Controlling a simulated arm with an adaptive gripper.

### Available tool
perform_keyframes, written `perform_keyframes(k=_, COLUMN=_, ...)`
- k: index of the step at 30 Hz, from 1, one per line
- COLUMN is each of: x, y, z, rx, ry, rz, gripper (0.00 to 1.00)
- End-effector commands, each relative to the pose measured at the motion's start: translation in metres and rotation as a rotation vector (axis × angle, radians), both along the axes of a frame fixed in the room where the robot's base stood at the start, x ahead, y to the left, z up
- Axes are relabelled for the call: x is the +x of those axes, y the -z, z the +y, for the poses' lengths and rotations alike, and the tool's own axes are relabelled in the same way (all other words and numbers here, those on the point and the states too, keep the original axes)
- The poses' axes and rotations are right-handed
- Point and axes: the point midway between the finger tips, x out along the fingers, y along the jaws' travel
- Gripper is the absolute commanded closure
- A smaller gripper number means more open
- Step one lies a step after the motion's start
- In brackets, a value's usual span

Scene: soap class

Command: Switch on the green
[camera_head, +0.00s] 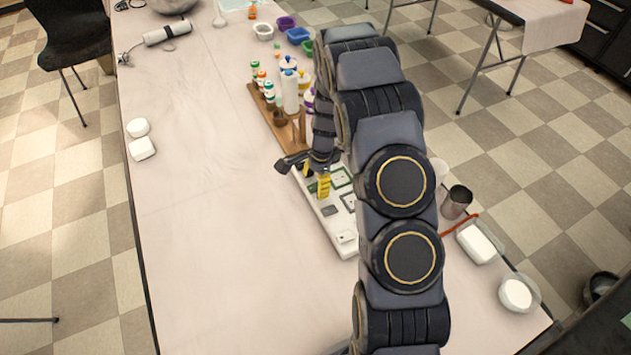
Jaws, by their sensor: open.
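A white panel (348,243) lies on the table below my gripper. It carries several small dark and green-edged parts, among them a green-framed part (341,178) to the right of my gripper. My arm hides some of the panel, and the parts are too small to tell their on or off state. My gripper (303,172) is open above the panel's left side, with a dark finger reaching out to the left. A yellow piece (323,187) shows just below it; I cannot tell whether they touch.
A wooden rack (268,118) with several bottles stands behind the panel. A metal cup (456,202) and white soap blocks in dishes (478,243) are to the right. Two white pieces (141,149) lie at the left edge.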

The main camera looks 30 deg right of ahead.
Motion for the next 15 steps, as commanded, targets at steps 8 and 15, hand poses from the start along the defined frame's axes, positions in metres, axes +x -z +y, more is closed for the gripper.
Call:
perform_keyframes(k=8, x=0.002, y=-0.047, z=-0.008, rx=-0.004, ry=0.000, rz=-0.007, gripper=0.48)
perform_keyframes(k=15, x=0.001, y=-0.094, z=-0.013, rx=-0.002, ry=0.002, rz=-0.004, gripper=0.48)
